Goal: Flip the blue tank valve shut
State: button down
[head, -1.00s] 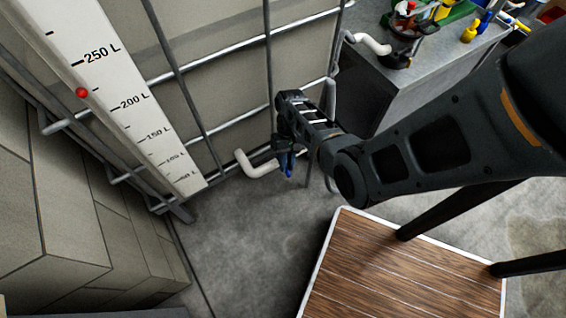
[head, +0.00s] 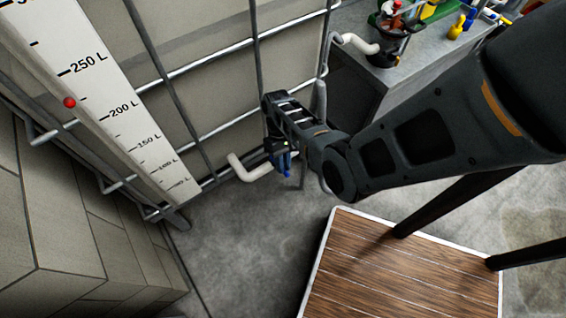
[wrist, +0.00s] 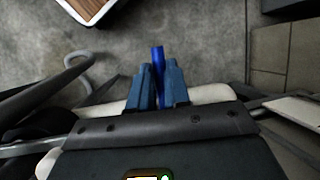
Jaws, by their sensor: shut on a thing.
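The blue valve handle (wrist: 157,58) shows in the wrist view between the two blue fingers of my gripper (wrist: 157,82), its end sticking out past the fingertips. The fingers are closed on it. In the head view my gripper (head: 284,164) is low by the tank's base, at the end of a white pipe (head: 250,170), and a bit of blue shows under it. The valve body is hidden behind my gripper. The caged tank (head: 205,75) stands behind, with a white level scale (head: 110,105) and a red ball marker (head: 69,102) on its left.
A grey bench (head: 400,70) with a second white pipe (head: 358,43) and coloured tools stands at the upper right. A wooden-topped platform (head: 400,270) is at the lower right. Stone blocks (head: 60,225) line the left. Bare concrete floor lies between.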

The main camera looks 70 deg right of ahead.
jog(key=c, duration=1.1)
grip_release()
jog(key=p+v, duration=0.1)
jog(key=v, duration=0.6)
jog(key=shift+w+d+r, duration=0.1)
jog(key=shift+d+r, duration=0.05)
jog(key=shift+r, duration=0.15)
